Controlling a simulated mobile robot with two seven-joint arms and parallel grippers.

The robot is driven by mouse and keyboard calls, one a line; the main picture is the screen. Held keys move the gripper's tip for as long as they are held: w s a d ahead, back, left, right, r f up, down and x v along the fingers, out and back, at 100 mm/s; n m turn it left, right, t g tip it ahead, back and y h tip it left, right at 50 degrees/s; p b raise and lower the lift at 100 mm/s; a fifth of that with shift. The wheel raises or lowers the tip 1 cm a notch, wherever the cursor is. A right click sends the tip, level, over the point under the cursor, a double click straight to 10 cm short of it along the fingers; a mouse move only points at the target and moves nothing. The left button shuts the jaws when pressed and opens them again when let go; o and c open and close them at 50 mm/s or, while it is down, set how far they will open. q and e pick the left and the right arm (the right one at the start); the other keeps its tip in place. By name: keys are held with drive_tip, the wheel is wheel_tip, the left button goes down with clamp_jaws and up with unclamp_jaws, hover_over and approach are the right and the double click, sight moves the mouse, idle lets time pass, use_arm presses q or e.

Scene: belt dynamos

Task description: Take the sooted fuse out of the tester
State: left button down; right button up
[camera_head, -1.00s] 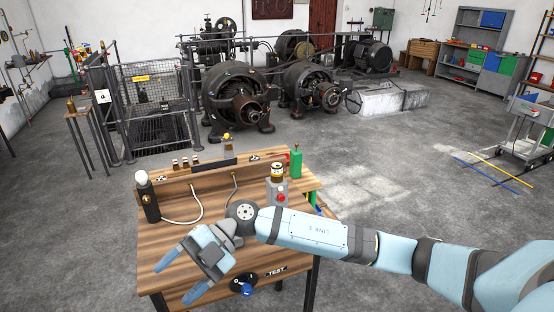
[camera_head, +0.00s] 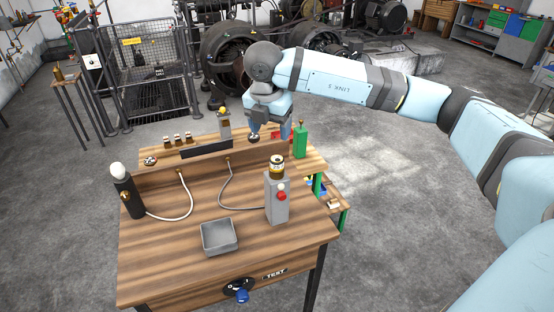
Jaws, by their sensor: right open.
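The tester looks to be the grey box (camera_head: 277,204) with a red button, standing at the right of the wooden bench. My right gripper (camera_head: 270,136) is open, pointing down over the bench's raised back shelf, behind and above the tester. One finger is close to a small dark round piece (camera_head: 253,138) on the shelf; I cannot tell whether they touch. My left gripper is not in view.
A grey tray (camera_head: 219,237) stands empty at the front. Several small fuses (camera_head: 178,140) stand on the shelf. Cables cross the middle. A TEST knob (camera_head: 241,293) is on the front.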

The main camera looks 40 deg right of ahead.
sight(277, 159)
drive_tip(key=f, duration=0.4)
drive_tip(key=d+f+p, duration=0.1)
drive_tip(key=f, duration=0.1)
drive_tip(key=shift+w+f, duration=0.2)
drive_tip(key=shift+f, duration=0.05)
drive_tip(key=shift+w+d+f+p, duration=0.1)
drive_tip(key=shift+d+f+p, duration=0.2)
drive_tip(key=shift+f+p, duration=0.25)
drive_tip(key=f, duration=0.2)
drive_tip(key=d+f+p, duration=0.1)
drive_tip(key=shift+w+f, duration=0.2)
drive_tip(key=shift+w, duration=0.05)
drive_tip(key=shift+f, duration=0.35)
drive_tip(key=c, duration=1)
